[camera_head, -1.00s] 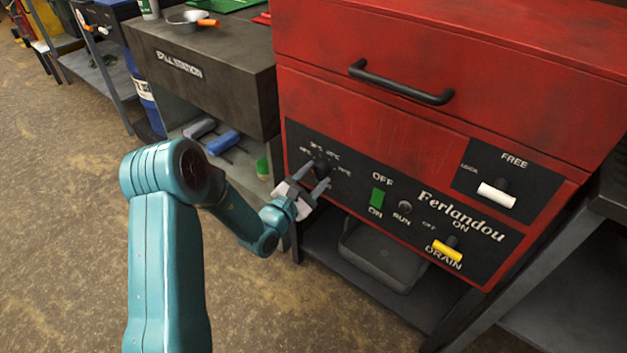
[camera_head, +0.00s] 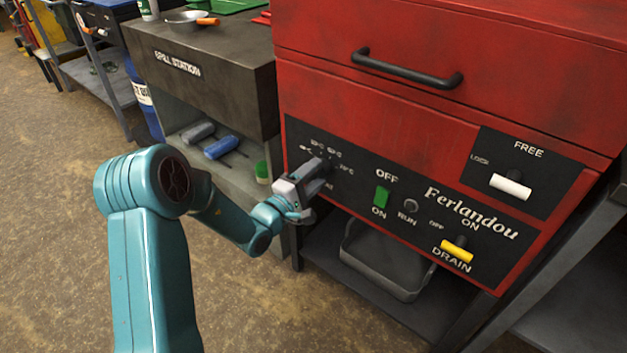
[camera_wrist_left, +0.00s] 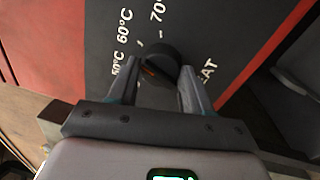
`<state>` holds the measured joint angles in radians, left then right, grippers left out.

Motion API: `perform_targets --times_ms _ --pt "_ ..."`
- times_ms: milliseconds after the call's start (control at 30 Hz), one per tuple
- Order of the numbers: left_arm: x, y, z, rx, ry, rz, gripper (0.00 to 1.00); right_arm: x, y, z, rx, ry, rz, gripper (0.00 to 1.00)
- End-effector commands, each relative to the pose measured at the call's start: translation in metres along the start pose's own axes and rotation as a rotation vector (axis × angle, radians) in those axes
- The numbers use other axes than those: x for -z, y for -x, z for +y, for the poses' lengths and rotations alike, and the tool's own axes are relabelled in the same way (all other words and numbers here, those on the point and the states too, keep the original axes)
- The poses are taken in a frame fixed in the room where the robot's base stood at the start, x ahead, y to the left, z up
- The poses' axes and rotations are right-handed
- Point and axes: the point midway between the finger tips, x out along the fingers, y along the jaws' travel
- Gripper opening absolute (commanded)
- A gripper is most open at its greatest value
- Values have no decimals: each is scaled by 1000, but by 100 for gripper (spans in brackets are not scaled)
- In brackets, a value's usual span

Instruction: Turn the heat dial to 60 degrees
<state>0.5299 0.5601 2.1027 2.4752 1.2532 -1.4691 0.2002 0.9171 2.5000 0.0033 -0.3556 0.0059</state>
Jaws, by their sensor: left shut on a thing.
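The heat dial (camera_wrist_left: 160,62) is a round black knob on the black control panel, with an orange mark on it. White labels 50°C, 60°C and 70° (camera_wrist_left: 157,12) stand around it in the left wrist view, and part of the word HEAT shows at the right. My left gripper (camera_head: 322,167) is at the dial in the head view, its fingers shut on it. In the left wrist view the gripper (camera_wrist_left: 158,78) has one finger on each side of the knob. Which label the dial points at is hard to tell. My right gripper is not in view.
The red machine (camera_head: 470,130) carries a green switch (camera_head: 382,196), a run knob (camera_head: 411,206), a yellow drain lever (camera_head: 457,250) and a white lever (camera_head: 511,186). A grey tray (camera_head: 385,262) sits below. The spill station (camera_head: 205,90) stands left of the machine.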

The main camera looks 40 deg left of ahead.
Motion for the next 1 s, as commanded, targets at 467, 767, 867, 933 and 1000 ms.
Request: perform_targets --times_ms 467,767,867,933,1000 --pt "0 1 -4 11 -81 -9 19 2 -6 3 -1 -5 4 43" --pt "0 1 -4 11 -80 -9 56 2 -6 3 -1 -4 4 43" --pt "0 1 -3 9 -81 -8 73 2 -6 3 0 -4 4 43" --pt "0 1 -3 7 -81 -8 73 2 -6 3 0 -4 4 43" --pt "0 1 -2 6 -81 -8 73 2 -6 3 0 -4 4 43"
